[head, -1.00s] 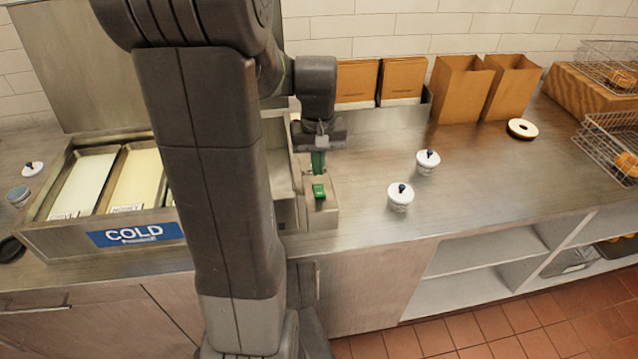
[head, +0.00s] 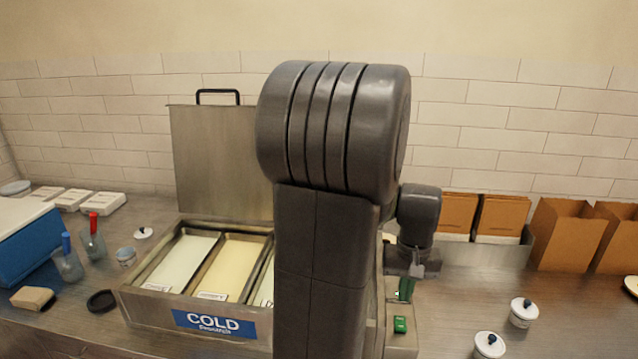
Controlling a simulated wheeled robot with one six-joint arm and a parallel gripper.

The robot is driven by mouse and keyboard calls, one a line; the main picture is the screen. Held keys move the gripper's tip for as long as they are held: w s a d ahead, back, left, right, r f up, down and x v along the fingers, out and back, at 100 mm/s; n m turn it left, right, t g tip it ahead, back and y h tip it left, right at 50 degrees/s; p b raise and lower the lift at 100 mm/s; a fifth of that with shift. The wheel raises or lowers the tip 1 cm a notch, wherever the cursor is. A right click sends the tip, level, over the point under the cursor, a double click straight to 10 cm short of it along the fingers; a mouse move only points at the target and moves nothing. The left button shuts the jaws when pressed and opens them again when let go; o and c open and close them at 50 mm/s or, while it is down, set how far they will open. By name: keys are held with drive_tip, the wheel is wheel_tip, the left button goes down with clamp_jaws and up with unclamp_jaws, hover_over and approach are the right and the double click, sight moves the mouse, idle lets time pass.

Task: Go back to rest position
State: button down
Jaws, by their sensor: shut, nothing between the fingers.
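My gripper (head: 405,289) shows at the right of my arm in the head view, pointing down over the counter. Its fingers are shut, with nothing seen between them. It hangs just above a grey box with a green button (head: 400,324), a small gap apart from the button. My upper arm covers the middle of the view and hides the right part of the cold unit.
The open cold unit (head: 150,313) stands left of my arm, its lid (head: 215,160) raised. Brown paper bags (head: 568,238) stand at the back right. Two white lidded pots (head: 523,312) (head: 489,346) sit front right. A blue box (head: 25,250) stands far left.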

sight(400, 318)
wheel_tip(400, 318, down, 6)
drive_tip(key=b, duration=0.4)
drive_tip(key=shift+r, duration=0.15)
drive_tip(key=shift+r, duration=0.1)
